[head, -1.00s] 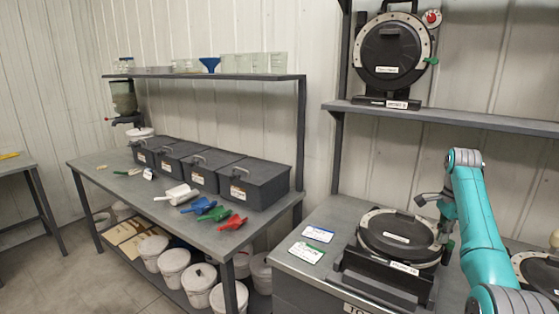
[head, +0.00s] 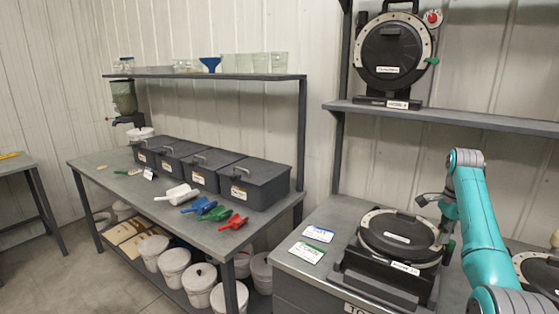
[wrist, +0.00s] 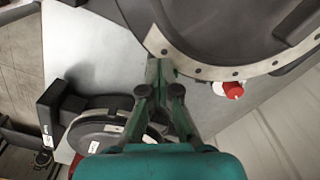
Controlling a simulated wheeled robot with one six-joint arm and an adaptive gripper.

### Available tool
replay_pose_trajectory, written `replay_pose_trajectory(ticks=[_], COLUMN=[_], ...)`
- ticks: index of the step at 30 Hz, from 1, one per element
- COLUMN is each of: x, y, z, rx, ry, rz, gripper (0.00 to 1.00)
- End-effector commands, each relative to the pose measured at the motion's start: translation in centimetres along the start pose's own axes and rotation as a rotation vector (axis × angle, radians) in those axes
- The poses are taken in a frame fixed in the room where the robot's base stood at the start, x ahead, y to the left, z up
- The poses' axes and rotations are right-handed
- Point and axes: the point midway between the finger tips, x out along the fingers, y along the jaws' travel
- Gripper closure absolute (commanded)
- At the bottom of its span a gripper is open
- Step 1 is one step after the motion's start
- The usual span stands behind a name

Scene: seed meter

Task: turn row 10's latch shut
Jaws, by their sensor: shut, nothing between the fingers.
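The lidded round seed meter (head: 398,237) on the near right bench lies on its black stand; its front label looks like row 10, though it is small and blurred. My gripper comes down beside that edge, largely hidden by my arm in the head view. In the wrist view my gripper (wrist: 160,68) is shut, its tips close to the rim of a large round meter (wrist: 190,52). Green shows at the tips; I cannot tell whether they touch the latch.
A red knob (wrist: 232,90) sits beside the rim in the wrist view. Another meter (head: 393,50) stands upright on the shelf above, with a red knob and green latch. A further meter (head: 540,272) is at the right. Two cards (head: 307,252) lie on the bench's left.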

Motion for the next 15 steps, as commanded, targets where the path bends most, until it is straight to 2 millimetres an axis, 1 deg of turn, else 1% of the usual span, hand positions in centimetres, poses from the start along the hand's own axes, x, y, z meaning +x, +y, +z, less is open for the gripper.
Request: replay_pose_trajectory(ticks=[1,2,15], x=[-0.05,-0.06,-0.07], y=[0.17,0.16,-0.16], z=[-0.69,-0.69,0.04], rx=[0.01,0.01,0.01], ry=[0.007,0.007,0.007], rz=[0.0,0.0,-0.001], gripper=[1.0,1.0,1.0])
